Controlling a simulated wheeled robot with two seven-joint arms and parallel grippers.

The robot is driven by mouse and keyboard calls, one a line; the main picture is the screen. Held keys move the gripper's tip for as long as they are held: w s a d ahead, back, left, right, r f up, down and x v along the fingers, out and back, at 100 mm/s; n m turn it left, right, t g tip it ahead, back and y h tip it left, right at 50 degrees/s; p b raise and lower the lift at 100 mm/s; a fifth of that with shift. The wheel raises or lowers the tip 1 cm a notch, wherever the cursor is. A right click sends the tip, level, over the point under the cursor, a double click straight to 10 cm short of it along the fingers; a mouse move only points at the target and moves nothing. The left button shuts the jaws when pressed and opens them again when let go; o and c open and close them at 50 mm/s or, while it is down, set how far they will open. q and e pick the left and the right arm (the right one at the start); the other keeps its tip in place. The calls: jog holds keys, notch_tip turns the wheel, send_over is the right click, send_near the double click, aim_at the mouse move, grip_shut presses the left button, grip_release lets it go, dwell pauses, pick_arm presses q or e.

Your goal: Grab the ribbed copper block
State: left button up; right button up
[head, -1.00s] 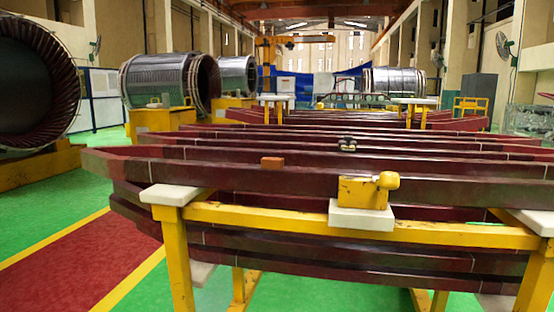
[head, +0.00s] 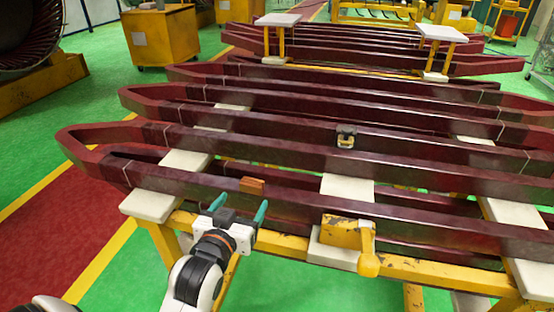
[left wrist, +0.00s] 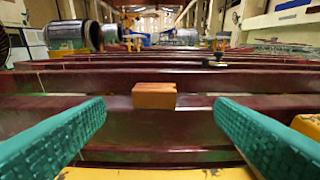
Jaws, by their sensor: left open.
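The copper block (head: 252,186) is a small orange-brown block resting on the front dark red bar (head: 330,204). In the left wrist view the block (left wrist: 154,95) sits near the middle, on the bar's top. Its ribs are too small to make out. My left gripper (head: 240,207) is open with teal fingers, just in front of the block and apart from it. In the left wrist view the two fingers (left wrist: 160,118) frame the block from left and right, with nothing between them. My right gripper is not in view.
A yellow block with a rounded knob (head: 345,235) stands on a white pad right of my left gripper. A small black and beige item (head: 345,136) sits on a bar behind. Yellow stands with white pads (head: 147,205) carry several long bars.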

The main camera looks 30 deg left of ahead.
aim_at(251, 186)
pick_arm(q)
jog(key=p+x, duration=0.1)
jog(key=x, duration=0.5)
jog(key=shift+w+a+p, duration=0.1)
jog(key=shift+a+p, duration=0.1)
jog(key=shift+p, duration=0.15)
jog(key=shift+w+a, duration=0.15)
jog(key=shift+w, duration=0.15)
jog(key=p+x, duration=0.1)
jog(key=x, duration=0.2)
jog(key=shift+w+a+f+p, duration=0.1)
jog(key=shift+w+a+p, duration=0.1)
jog(key=shift+p, duration=0.2)
jog(key=shift+w+a+f, duration=0.1)
jog(key=shift+w+f, duration=0.1)
jog(key=shift+w, duration=0.2)
jog(key=shift+s, duration=0.15)
jog(key=c, duration=1.3)
